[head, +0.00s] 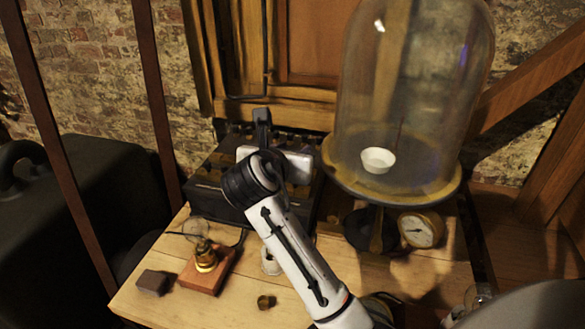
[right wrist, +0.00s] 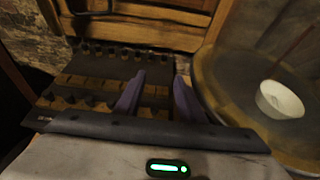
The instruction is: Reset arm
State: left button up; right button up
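My right gripper (head: 264,118) is above the dark battery box (head: 206,190) at the back of the wooden table. The right wrist view shows its two dark fingers (right wrist: 158,88) apart with nothing between them, over the box's rows of jars and knobs (right wrist: 85,88). My right arm hides part of the box and table in the head view. Whether the fingers touch the box is unclear. My left gripper is not in view.
A glass bell jar (head: 415,80) with a white cup (head: 378,160) stands right of the gripper. A gauge (head: 420,230) is below it. A bulb on a wooden block (head: 207,268), a dark block (head: 154,282) and a small brass piece (head: 266,302) are on the table (head: 130,300).

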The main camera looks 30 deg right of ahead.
jog(key=shift+r, duration=0.7)
notch_tip(320, 180, down, 10)
jog(key=shift+r, duration=0.1)
jog(key=shift+r, duration=0.2)
dwell(0.3)
